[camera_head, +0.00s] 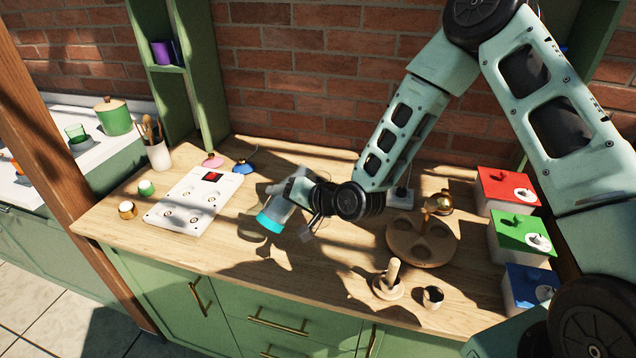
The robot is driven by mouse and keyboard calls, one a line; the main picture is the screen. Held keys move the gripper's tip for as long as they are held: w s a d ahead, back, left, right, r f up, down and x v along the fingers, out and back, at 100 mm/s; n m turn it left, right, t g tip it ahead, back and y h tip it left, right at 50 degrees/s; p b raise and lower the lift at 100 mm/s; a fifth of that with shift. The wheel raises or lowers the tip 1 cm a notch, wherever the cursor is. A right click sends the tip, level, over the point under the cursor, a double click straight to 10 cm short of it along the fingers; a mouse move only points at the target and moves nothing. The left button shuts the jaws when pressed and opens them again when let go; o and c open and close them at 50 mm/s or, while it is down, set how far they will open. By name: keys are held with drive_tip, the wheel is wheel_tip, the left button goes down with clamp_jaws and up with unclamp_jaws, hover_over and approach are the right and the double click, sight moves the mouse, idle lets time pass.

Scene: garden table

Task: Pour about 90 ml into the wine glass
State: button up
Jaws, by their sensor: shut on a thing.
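My gripper (303,198) is over the middle of the worktop, left of centre in the head view. It is shut on a grey vessel with a teal end (270,222). The vessel is tilted, with its teal end pointing down and to the left, low over the wood. Whether it touches the wood is hard to tell. Its contents and any flow of liquid cannot be made out. I cannot clearly pick out a wine glass; part of the area around the gripper is hidden by the gripper and arm.
A white panel (190,210) lies left of the vessel, with a small green-topped jar (146,188) beside it. A round wooden holder (408,248), wooden peg stand (388,284) and small cup (433,297) stand right. Red (506,184), green (519,232) and blue-lidded (524,285) boxes line the right edge.

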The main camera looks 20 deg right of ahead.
sight(285, 181)
drive_tip(key=shift+n+t+h, duration=0.4)
drive_tip(key=shift+n+h, duration=0.3)
drive_tip(key=shift+n, duration=0.2)
drive_tip(key=r, duration=0.1)
drive_tip(key=r+p, duration=0.1)
drive_tip(key=r, duration=0.2)
drive_tip(key=shift+w+d+r+p, duration=0.15)
drive_tip(key=shift+d+p, duration=0.2)
drive_tip(key=shift+n+h, duration=0.4)
drive_tip(key=f+b, duration=0.6)
drive_tip(key=shift+a+f, duration=0.15)
drive_tip(key=shift+a, duration=0.05)
drive_tip(key=f+b, duration=0.1)
drive_tip(key=f+n+b, duration=0.1)
drive_tip(key=b, duration=0.1)
drive_tip(key=shift+s+a+f+t+h, duration=0.2)
drive_tip(key=shift+t+h, duration=0.1)
drive_tip(key=shift+h, duration=0.1)
drive_tip(key=shift+s+a+f+n+h+b, duration=0.15)
drive_tip(key=shift+n+h+b, duration=0.15)
drive_tip(key=shift+n+b, duration=0.3)
drive_tip(key=shift+n+t+h+b, duration=0.6)
drive_tip(key=shift+n+t+b, duration=0.05)
drive_tip(key=shift+n+t, duration=0.05)
